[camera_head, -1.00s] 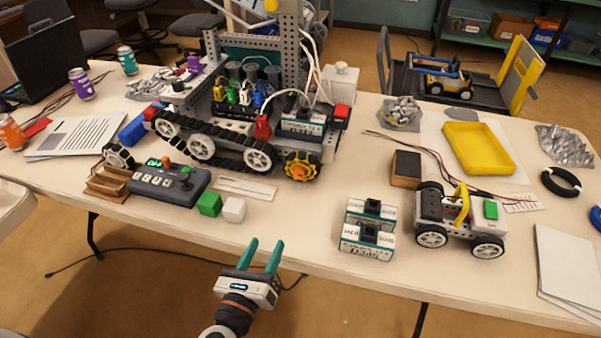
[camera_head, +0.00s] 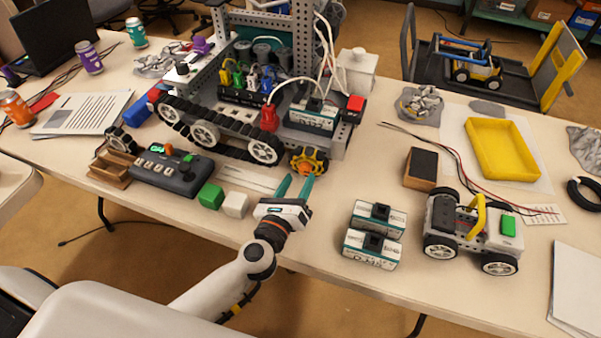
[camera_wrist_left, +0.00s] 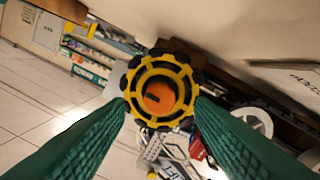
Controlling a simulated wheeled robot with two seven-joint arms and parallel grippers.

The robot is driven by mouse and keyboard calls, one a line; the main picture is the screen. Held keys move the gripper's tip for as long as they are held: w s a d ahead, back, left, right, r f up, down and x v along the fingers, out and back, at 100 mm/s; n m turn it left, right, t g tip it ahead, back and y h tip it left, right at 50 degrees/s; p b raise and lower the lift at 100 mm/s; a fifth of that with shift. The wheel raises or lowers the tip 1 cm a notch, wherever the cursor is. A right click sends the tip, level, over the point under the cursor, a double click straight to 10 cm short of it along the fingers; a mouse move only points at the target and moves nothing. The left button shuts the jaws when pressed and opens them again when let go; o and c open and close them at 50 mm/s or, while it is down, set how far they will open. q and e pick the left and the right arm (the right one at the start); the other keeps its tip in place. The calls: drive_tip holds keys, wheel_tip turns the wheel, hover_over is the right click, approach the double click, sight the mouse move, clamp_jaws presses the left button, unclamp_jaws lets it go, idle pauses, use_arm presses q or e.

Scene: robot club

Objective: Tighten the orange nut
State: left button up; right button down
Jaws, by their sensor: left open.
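The orange nut (camera_head: 307,168) sits at the hub of a yellow and black wheel (camera_head: 316,156) at the front right corner of the large tracked robot (camera_head: 262,125). In the left wrist view the nut (camera_wrist_left: 159,97) shows face-on in the middle of the yellow wheel (camera_wrist_left: 181,72). My left gripper (camera_head: 295,187) is open, with its two green fingers pointing at the wheel and ending just in front of it. In the left wrist view the fingers (camera_wrist_left: 160,118) stand on either side of the nut, with nothing between them. My right gripper is not in view.
A white block (camera_head: 235,204) and a green block (camera_head: 210,196) stand left of my left gripper. Two battery packs (camera_head: 371,249) lie to its right, with a small wheeled car (camera_head: 470,235) beyond. A remote control (camera_head: 172,172) lies left. The table front edge is below the gripper.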

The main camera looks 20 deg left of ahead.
sight(305, 169)
use_arm(q)
drive_tip(key=shift+w, duration=1.15)
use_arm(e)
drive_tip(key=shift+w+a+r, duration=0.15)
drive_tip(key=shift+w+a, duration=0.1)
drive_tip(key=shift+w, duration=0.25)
use_arm(q)
drive_tip(key=c, duration=1)
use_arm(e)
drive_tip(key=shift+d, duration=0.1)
